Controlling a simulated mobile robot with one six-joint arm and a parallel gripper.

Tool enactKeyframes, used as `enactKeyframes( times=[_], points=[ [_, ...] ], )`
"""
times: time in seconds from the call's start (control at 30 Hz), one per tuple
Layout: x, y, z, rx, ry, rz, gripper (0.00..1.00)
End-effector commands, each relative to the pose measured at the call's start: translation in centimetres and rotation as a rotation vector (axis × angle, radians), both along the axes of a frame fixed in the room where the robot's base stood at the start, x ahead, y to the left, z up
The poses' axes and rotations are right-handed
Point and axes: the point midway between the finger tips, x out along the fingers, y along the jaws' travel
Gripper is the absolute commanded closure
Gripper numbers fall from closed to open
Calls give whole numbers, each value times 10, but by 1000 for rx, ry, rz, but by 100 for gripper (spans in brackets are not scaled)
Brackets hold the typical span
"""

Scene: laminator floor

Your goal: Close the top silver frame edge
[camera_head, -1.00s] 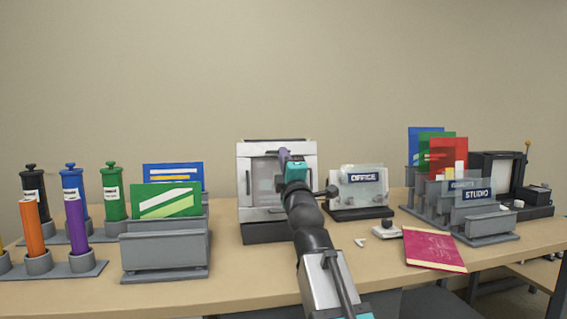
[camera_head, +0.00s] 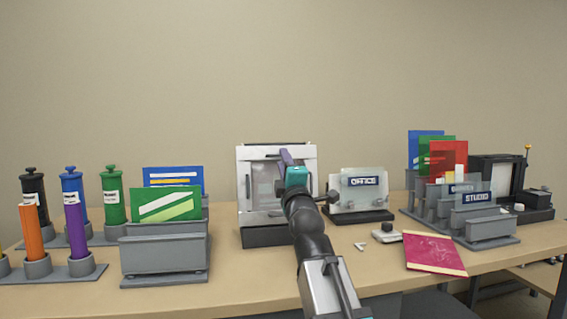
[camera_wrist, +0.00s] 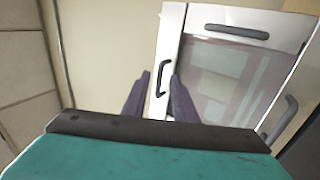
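The silver frame (camera_head: 243,200) stands upright on a dark base on the table, with a greyish sheet inside. Its top edge (camera_head: 262,150) lies nearly flat along the frame in the head view. The wrist view looks turned sideways. There the bar at the left of the frame (camera_wrist: 178,30), which seems to be the top edge, carries a dark handle (camera_wrist: 162,78). My gripper (camera_head: 285,156) is in front of the frame's upper part. In the wrist view its purple fingers (camera_wrist: 159,76) are apart, with the handle in the gap between their tips; contact cannot be told.
An OFFICE sign on a stand (camera_head: 361,205) is close to the frame's right. A grey holder with coloured sheets (camera_head: 165,252) and rolls are at the left. A red booklet (camera_head: 434,252) lies at the front right. The table before the frame is partly clear.

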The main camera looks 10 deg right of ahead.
Motion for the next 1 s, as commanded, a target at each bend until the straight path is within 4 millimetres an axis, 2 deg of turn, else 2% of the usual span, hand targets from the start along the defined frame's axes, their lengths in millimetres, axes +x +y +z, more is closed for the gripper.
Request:
enactKeyframes(
  times=[0.67, 0.9, 1.0],
  points=[
    [-51, 0, -22, 0, 0, 0, 74],
    [-77, 0, -35, -1, -2, -1, 74],
    [-77, 0, -37, 0, -1, 0, 74]
  ],
)
